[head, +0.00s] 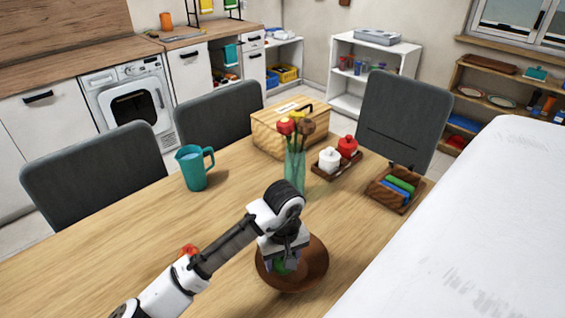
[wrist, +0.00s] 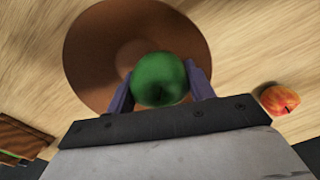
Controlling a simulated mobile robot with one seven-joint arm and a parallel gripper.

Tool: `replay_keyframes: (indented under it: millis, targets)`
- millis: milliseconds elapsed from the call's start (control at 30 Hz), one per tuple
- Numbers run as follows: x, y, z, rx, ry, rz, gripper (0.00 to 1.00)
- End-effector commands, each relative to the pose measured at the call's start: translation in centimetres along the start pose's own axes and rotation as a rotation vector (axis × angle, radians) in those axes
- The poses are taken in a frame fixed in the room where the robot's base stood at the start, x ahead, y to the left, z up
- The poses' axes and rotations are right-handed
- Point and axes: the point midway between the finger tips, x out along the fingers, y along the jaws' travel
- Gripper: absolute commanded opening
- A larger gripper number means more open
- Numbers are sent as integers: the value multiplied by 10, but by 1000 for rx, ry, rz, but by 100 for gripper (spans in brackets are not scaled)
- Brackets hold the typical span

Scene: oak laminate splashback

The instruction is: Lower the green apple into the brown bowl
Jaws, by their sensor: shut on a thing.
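The green apple (wrist: 160,78) is between the two fingers of my gripper (wrist: 160,90), which is shut on it. In the head view the apple (head: 280,267) shows only partly below my gripper (head: 283,262). The brown bowl (head: 316,268) stands on the table under my gripper. In the wrist view the bowl (wrist: 88,60) lies behind the apple, with the apple over its lower right part. I cannot tell whether the apple touches the bowl.
A red and yellow apple (wrist: 280,100) lies on the table beside the bowl. A glass vase with flowers (head: 294,170), a tray with red and white pots (head: 336,168), a wooden holder (head: 388,200), a teal jug (head: 194,168) and a wooden box (head: 275,130) stand farther back.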

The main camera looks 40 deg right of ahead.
Motion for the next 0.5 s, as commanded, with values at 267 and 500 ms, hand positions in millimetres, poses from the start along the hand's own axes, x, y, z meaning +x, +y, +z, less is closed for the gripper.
replay_keyframes:
  millis: [267, 500]
  targets:
    - [5, 0, 0, 0, 0, 0, 28]
    - [8, 0, 0, 0, 0, 0, 28]
